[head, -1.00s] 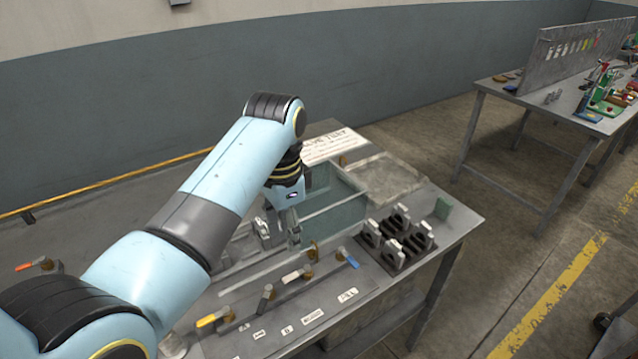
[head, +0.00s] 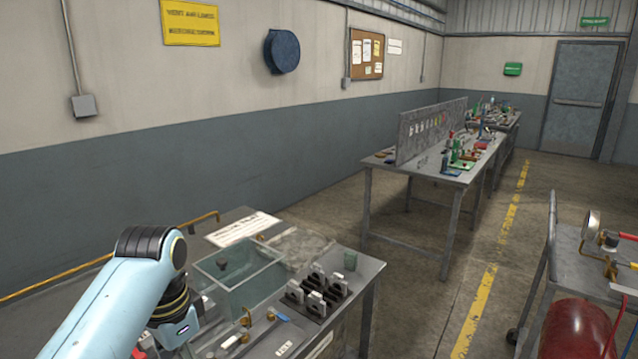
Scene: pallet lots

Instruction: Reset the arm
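My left arm, light blue with dark joints, comes in from the lower left in the head view. Its wrist hangs over the near left part of the grey workbench (head: 372,268). The fingers of my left gripper do not show; the wrist and the lower picture edge cut off that area. My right arm and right gripper are not in view.
A clear-walled tank (head: 262,287), black-and-grey holders (head: 316,293) and a white sign sheet (head: 243,229) are on the bench near the wrist. A further table (head: 425,178) stands behind. A cart (head: 567,245) with a red cylinder (head: 577,330) is at right. Open floor lies between.

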